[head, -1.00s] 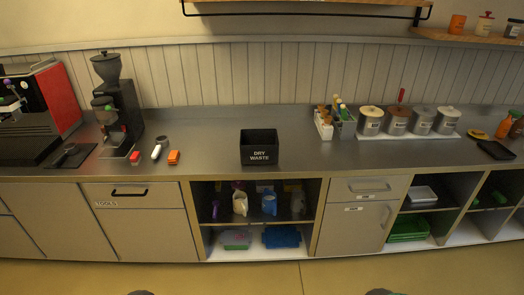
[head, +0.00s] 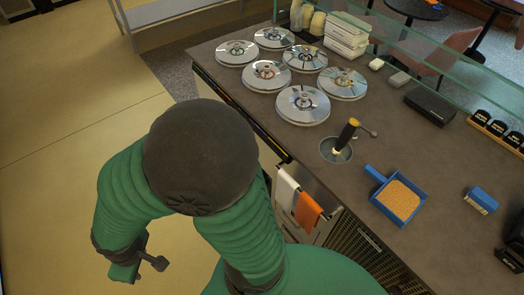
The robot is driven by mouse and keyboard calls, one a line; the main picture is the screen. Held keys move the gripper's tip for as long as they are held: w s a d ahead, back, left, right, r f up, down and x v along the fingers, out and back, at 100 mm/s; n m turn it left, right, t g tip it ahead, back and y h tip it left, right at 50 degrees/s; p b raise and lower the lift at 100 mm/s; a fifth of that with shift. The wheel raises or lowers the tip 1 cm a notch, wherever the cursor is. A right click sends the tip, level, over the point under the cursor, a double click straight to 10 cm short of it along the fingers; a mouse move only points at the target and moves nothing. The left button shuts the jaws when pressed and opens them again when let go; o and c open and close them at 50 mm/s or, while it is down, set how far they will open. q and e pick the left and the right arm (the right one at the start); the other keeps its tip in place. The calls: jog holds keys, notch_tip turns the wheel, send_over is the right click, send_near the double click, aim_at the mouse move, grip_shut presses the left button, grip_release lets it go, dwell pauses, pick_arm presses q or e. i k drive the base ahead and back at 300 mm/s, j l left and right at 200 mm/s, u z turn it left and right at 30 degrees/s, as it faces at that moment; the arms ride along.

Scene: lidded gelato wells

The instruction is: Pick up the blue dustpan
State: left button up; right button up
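The blue dustpan (head: 374,174) lies on the dark counter at the right of the head view. Its short handle points up and left, and its pan holds orange-yellow grains.
Several round metal well lids (head: 303,104) cover the counter's far left. A yellow-handled tool (head: 346,134) stands in a round well near the dustpan. A blue block (head: 481,199) lies to its right. White and orange cloths (head: 308,212) hang at the counter's front. A glass screen runs behind.

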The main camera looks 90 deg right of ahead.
aim_at(398, 198)
jog(key=k+j+z, duration=0.1)
jog(key=z, duration=4)
jog(key=j+z, duration=0.15)
jog(key=z, duration=0.25)
jog(key=j+z, duration=0.2)
jog(key=z, duration=0.15)
jog(key=i+j, duration=0.05)
